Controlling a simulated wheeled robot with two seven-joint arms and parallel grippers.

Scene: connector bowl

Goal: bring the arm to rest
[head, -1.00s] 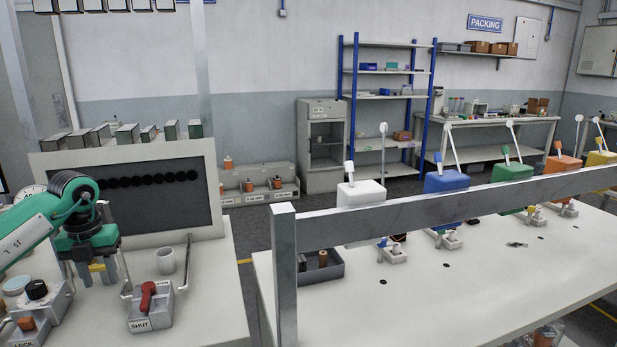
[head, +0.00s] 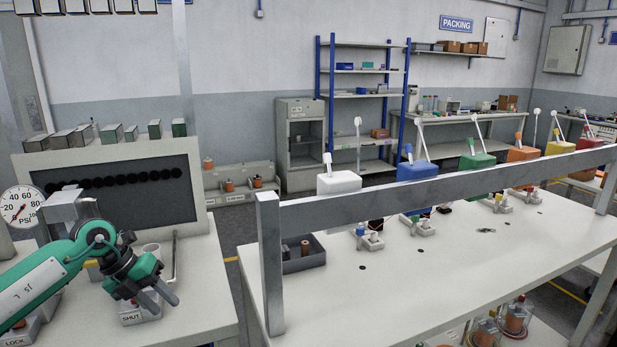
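My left arm comes in from the left, green and white. Its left gripper (head: 160,299) hangs over the left bench, pointing down and right. Its two grey fingers are apart, with nothing seen between them. It is in front of the grey block marked SHUT (head: 132,317) and hides most of that block, with its red handle out of sight. I cannot tell whether the fingers touch the block. My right arm and gripper are not in view.
A pressure gauge (head: 20,206) and a dark panel (head: 125,190) stand behind the arm. A metal rail (head: 420,172) crosses the right bench (head: 450,270), which holds coloured boxes and a grey tray (head: 303,262).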

